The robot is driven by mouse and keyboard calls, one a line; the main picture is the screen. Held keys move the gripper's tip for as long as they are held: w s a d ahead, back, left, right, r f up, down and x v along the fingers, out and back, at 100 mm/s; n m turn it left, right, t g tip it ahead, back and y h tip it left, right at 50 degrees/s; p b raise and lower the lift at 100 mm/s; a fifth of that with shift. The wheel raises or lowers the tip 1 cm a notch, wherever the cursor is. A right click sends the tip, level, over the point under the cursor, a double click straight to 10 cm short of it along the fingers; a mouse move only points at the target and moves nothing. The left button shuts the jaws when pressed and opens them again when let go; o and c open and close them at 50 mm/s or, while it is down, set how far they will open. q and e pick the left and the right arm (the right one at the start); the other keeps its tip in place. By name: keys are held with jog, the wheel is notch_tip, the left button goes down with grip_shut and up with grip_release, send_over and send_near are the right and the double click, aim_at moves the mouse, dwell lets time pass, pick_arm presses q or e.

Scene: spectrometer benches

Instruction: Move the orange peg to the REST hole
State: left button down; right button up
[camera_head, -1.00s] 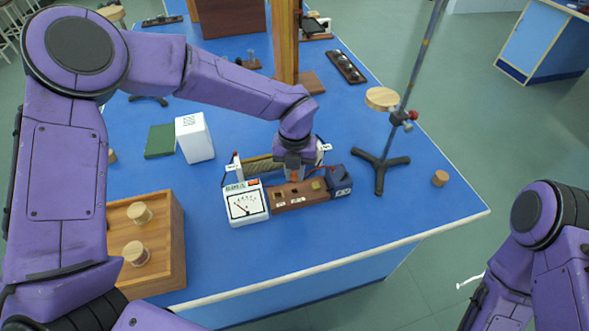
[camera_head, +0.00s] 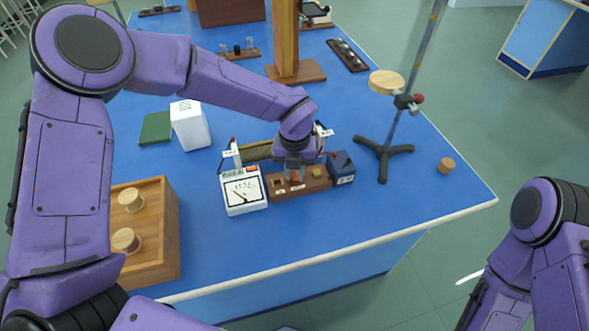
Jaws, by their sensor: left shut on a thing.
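My left gripper (camera_head: 296,166) reaches down over the brown wooden peg board (camera_head: 272,190) and is shut on the orange peg (camera_head: 295,177). Only a small part of the peg shows below the fingers. It stands about upright at the middle of the board; I cannot tell whether its tip is in a hole. An empty dark hole shows on the board's left. A yellow-green peg (camera_head: 317,173) stands to the right. The board's small white labels are too small to read, so I cannot pick out the REST hole. My right gripper is out of view.
A white meter (camera_head: 243,190) adjoins the board's left end and a dark blue box (camera_head: 341,167) its right end. A coil (camera_head: 257,152) lies behind. A tripod stand (camera_head: 386,150) stands to the right. The blue table (camera_head: 340,225) is clear in front.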

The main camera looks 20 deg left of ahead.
pick_arm(q)
jog(key=c, duration=0.9)
grip_release()
jog(key=shift+c, duration=0.2)
notch_tip(320, 180, up, 11)
jog(key=b, duration=0.1)
jog(key=shift+f, duration=0.2)
